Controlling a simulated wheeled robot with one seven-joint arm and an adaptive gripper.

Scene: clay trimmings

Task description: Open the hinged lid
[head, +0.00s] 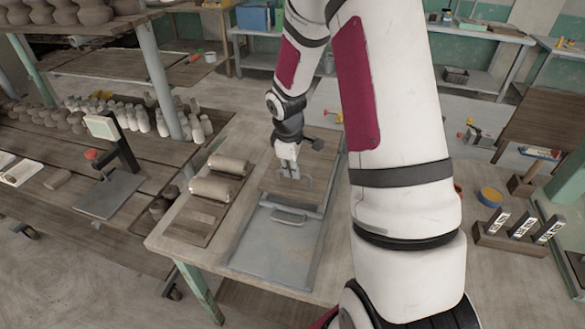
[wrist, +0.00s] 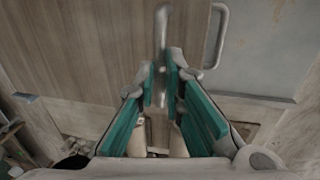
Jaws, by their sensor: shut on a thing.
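A wooden panel with a metal handle (head: 307,182) lies in the bench top, behind a grey metal panel (head: 265,250) that has its own bar handle (head: 289,215). I cannot tell for certain which panel is the hinged lid. My gripper (head: 289,174) points down at the wooden panel's handle. The wooden panel (wrist: 85,50) fills the left of that view. The grey panel (wrist: 265,45) with its handle (wrist: 220,35) is on the right. Both panels look flat; hinges are not visible.
Clay rolls (head: 212,188) lie on a board left of the panels. A stand with a small screen (head: 103,127) and shelves of pots are farther left. A rack with labelled blocks (head: 518,232) stands at right. My arm hides the bench's right side.

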